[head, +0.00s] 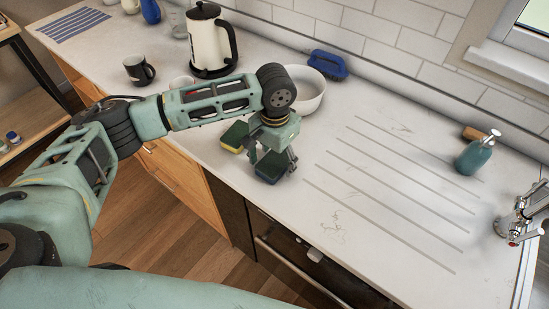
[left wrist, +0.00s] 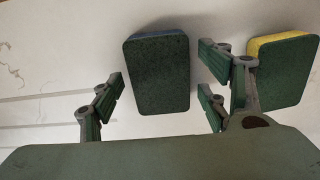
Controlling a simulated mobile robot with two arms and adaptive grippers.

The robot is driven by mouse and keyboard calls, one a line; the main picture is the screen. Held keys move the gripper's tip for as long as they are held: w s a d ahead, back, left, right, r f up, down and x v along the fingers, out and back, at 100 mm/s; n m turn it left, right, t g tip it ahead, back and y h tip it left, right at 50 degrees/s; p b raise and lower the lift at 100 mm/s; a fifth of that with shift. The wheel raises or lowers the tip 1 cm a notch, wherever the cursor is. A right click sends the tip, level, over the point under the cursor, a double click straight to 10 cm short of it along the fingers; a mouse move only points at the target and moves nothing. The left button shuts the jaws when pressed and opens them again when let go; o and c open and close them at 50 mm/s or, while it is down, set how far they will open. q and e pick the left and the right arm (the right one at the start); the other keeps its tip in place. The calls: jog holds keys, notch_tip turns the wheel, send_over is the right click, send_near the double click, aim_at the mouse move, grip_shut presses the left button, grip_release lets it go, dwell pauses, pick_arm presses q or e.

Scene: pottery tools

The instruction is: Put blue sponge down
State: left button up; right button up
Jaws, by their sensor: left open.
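The blue sponge (head: 270,168) lies on the counter near its front edge, with a dark green scouring top and a blue side. It also shows in the left wrist view (left wrist: 158,72), between and beyond the fingers. My left gripper (head: 273,158) is open just above the sponge; in the left wrist view its fingers (left wrist: 162,100) stand apart on either side, with no clear grip on it. A second sponge, green and yellow (head: 235,136), lies beside it, and also appears at the right of the left wrist view (left wrist: 283,68). My right gripper is not in view.
A white bowl (head: 310,92) and a blue brush (head: 328,65) stand behind the gripper. A white kettle (head: 210,42) and dark mug (head: 139,71) are at the back left. The grooved counter (head: 375,190) to the right is clear up to the soap bottle (head: 474,157) and tap (head: 524,213).

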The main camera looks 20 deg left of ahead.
aim_at(275, 161)
pick_arm(q)
jog(key=shift+r, duration=0.3)
notch_tip(275, 161, up, 12)
jog(key=b, duration=0.2)
jog(key=shift+f, duration=0.15)
dwell(0.3)
